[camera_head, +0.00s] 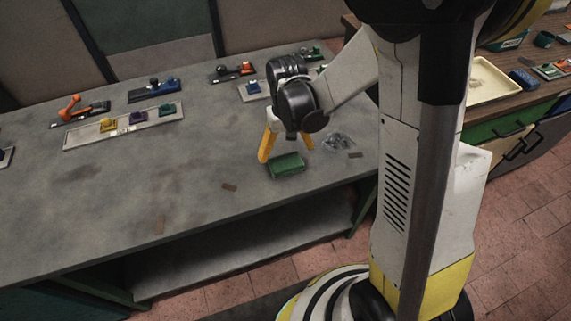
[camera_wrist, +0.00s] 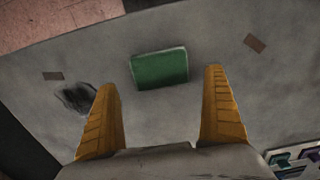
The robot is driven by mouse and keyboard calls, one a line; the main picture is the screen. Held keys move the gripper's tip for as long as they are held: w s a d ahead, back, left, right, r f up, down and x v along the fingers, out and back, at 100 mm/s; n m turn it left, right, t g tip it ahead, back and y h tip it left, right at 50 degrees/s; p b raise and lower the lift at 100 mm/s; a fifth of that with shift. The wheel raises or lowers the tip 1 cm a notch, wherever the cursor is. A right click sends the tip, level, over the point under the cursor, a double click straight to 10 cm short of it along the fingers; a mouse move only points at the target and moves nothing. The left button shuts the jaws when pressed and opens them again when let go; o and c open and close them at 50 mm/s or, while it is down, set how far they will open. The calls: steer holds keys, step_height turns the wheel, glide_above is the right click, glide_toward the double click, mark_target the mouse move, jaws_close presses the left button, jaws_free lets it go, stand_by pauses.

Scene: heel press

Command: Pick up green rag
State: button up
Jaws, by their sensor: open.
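The green rag (camera_head: 286,164) lies as a folded block on the grey workbench (camera_head: 210,215), near its front right corner. In the wrist view the green rag (camera_wrist: 159,69) lies ahead of the fingertips, centred between them. My gripper (camera_head: 286,150) has yellow fingers and reaches down over the bench beside the rag. In the wrist view my gripper (camera_wrist: 163,78) is open, with bare bench between its fingers. The rag is not between the finger pads. I cannot tell the exact height of the fingertips above the bench.
A dark scribble-like pile (camera_head: 338,141) lies right of the rag. Small brown scraps (camera_head: 229,187) lie on the bench. A pale tray (camera_head: 123,127) with coloured blocks and several tools stand farther back.

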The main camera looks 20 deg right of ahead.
mark_target(286, 162)
step_height(286, 162, down, 6)
steer(key=b, duration=0.3)
steer(key=shift+f, duration=0.15)
steer(key=shift+c, duration=0.3)
steer(key=c, duration=0.8)
